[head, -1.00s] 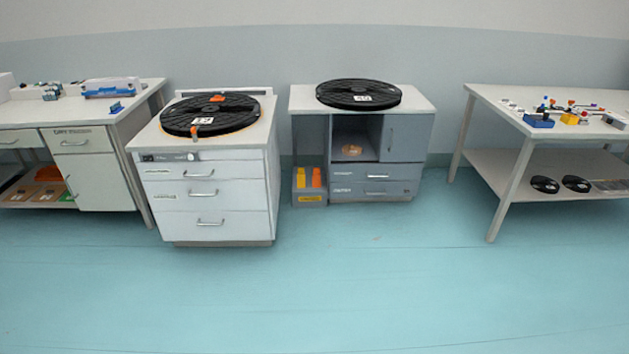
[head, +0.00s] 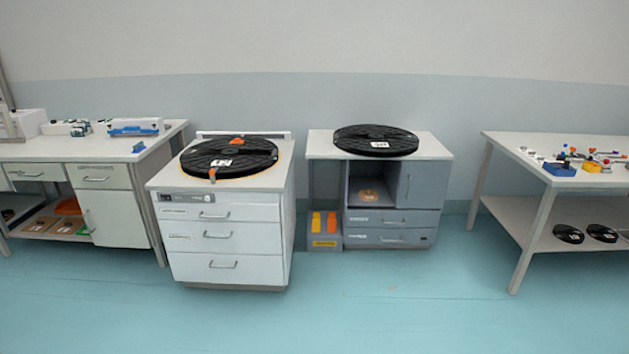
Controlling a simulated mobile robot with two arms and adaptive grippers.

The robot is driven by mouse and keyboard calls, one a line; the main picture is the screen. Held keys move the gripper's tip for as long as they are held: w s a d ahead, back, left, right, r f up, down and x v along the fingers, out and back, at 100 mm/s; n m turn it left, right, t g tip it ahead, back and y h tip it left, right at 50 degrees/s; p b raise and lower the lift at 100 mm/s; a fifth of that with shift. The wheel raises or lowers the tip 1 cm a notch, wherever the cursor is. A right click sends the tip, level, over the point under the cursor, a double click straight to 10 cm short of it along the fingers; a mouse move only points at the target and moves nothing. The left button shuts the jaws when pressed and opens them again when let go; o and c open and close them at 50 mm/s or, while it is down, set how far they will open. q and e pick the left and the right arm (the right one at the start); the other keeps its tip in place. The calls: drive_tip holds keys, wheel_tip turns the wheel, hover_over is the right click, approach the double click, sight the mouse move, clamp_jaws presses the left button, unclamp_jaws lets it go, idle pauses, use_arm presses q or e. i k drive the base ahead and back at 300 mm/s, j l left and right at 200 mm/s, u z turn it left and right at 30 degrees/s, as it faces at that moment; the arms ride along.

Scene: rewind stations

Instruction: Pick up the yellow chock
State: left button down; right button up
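A yellow block (head: 316,222), which looks like the yellow chock, stands upright in a small grey bin (head: 337,243) on the floor. An orange block (head: 332,222) stands just to its right in the same bin. The lower parts of both blocks are hidden by the bin's front, which carries a yellow label. Neither of my grippers is in view.
The bin stands between a white drawer cabinet (head: 225,240) and a grey cabinet (head: 425,192), each with a black reel on top. A bench (head: 110,150) is at left, a table (head: 530,150) at right. The floor (head: 400,305) in front is clear.

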sight(316, 220)
drive_tip(key=i+l+u, duration=0.15)
drive_tip(key=i+l, duration=0.15)
drive_tip(key=i, duration=0.3)
drive_tip(key=i+l+u, duration=0.2)
drive_tip(key=i+l, duration=0.15)
drive_tip(key=i, duration=0.2)
drive_tip(key=i+l+u, duration=0.15)
drive_tip(key=i+l, duration=0.3)
drive_tip(key=i, duration=0.1)
